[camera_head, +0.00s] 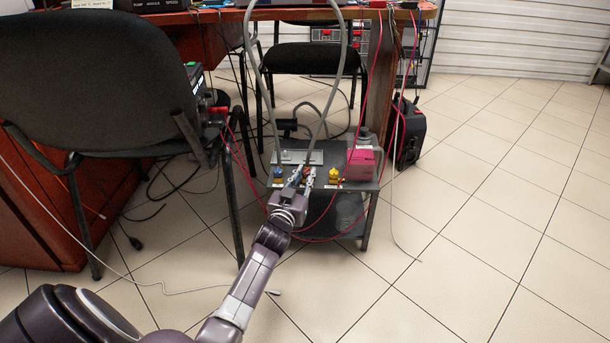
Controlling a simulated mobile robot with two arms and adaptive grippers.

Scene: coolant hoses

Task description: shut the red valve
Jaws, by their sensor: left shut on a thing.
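The red valve (307,170) is a small red spot at the front of a low metal cart (347,185), in the middle of the camera_head view. My left gripper (304,174) reaches the cart from below and is shut at the red valve, with its fingers around it. The fingers hide most of the valve, so its handle angle cannot be told. A yellow valve (335,176) is to the right of the gripper. My right gripper is not in view.
Grey hoses (258,80) loop up from the cart towards the desk (285,14). A pink container (361,163) stands on the cart's right. A black chair (95,85) is close on the left. Thin red cables hang around the cart. Tiled floor at right (500,200) is clear.

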